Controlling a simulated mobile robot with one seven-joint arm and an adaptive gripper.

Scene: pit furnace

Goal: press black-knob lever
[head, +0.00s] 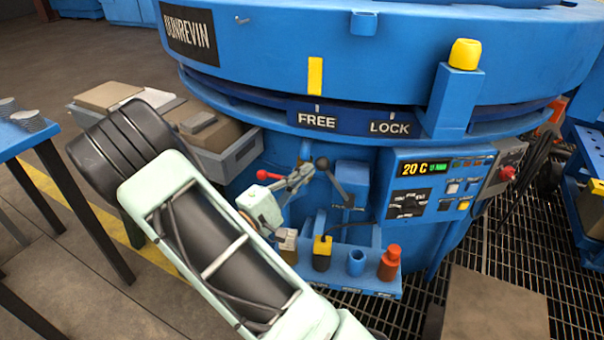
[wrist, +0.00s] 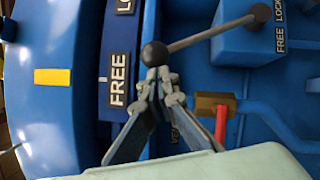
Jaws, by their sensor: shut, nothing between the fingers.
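The black-knob lever has a round black knob (head: 322,163) on a thin grey rod that slants down to a blue box on the furnace's front. In the wrist view its knob (wrist: 154,54) is at the top centre, with the rod running up and right to a dark pivot (wrist: 260,13). My gripper (head: 306,172) is shut and empty, just left of the knob in the head view. In the wrist view my gripper's fingertips (wrist: 161,76) sit directly below the knob and overlap its lower edge. I cannot tell whether they touch it.
A red-handled lever (head: 268,175) is close to my gripper on the left; its red handle (wrist: 221,122) also shows in the wrist view. A blue shelf (head: 340,281) with several pegs is below. A control panel (head: 427,187) is at right, under the wide furnace rim (head: 380,45).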

